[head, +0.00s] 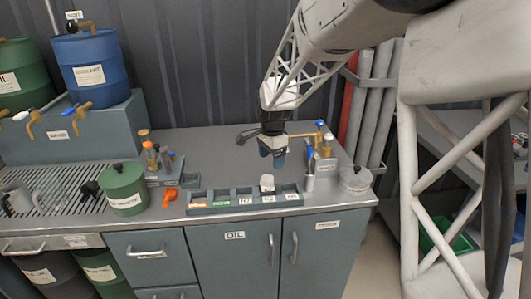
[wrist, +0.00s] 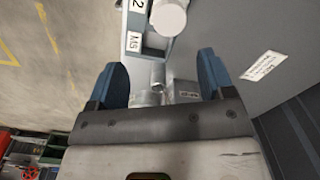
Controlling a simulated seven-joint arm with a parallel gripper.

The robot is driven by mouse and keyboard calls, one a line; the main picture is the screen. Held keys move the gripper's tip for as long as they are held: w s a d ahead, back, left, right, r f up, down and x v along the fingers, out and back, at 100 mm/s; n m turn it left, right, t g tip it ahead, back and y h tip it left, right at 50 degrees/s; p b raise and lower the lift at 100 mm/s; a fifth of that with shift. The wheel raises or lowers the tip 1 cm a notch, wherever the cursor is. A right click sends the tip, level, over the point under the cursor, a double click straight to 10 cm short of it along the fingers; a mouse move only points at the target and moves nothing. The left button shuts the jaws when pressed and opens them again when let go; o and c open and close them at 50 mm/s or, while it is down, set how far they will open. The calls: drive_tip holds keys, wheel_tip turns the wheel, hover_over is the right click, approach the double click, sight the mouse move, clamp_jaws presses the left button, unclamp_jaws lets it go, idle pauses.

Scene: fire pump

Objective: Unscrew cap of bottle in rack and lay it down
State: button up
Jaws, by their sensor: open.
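My gripper (head: 272,157) hangs open above the back right of the bench, its blue fingertips pointing down. In the wrist view my gripper (wrist: 162,78) has its two blue fingers spread wide, with small grey, shiny shapes visible beyond them that I cannot identify. A left rack (head: 164,181) holds several bottles (head: 150,156) with amber and blue tops. A right rack (head: 326,165) holds slim bottles (head: 320,140), one blue-topped and one orange-topped, just right of my gripper. I cannot tell which bottle is the task's. No cap is visible in my gripper.
A labelled sorting tray (head: 222,206) lies along the front, with a white rounded object (head: 267,183) at one compartment. A green canister (head: 124,187), an orange tool (head: 169,197), a pen cup (head: 309,180) and a round tin (head: 355,179) stand around. Bare worktop lies behind the tray.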

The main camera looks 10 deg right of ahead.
sight(270, 177)
drive_tip(key=shift+w+a+f+m, duration=0.15)
drive_tip(key=shift+w+f+m, duration=0.15)
drive_tip(key=shift+w+f, duration=0.3)
drive_tip(key=shift+f, duration=3.8)
drive_tip(key=shift+c, duration=0.2)
drive_tip(key=c, duration=0.9)
drive_tip(key=o, duration=0.3)
drive_tip(key=shift+c, duration=1.4)
